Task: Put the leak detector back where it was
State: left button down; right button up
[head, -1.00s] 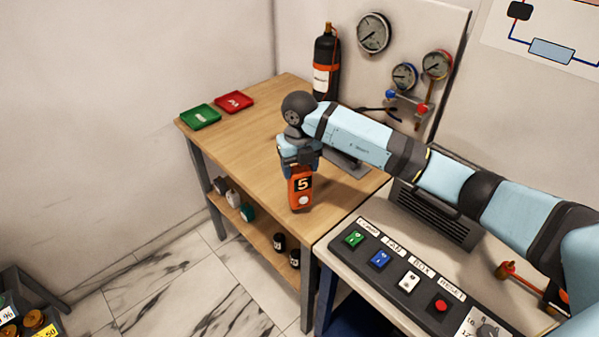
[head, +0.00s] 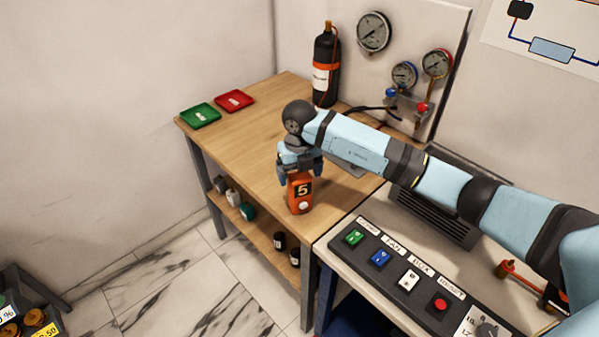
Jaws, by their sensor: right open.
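The leak detector appears to be the orange handheld device (head: 300,196) with a black panel marked 5 and a pale round button. It stands upright on the wooden bench (head: 245,130), close to its front edge. My right gripper (head: 300,172) is directly above it, pointing down, with its fingers open and spread at the device's top. The device's upper end is partly hidden by the gripper. I cannot tell whether the fingers touch it. My left gripper is not in view.
Green (head: 200,115) and red (head: 234,100) trays lie at the bench's far left. A black gas cylinder (head: 326,70) stands at the back by the gauge panel (head: 400,35). A button box (head: 400,270) is at front right. The bench's left middle is clear.

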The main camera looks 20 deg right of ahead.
notch_tip(320, 180, up, 12)
jog(key=b, duration=0.1)
dwell(0.6)
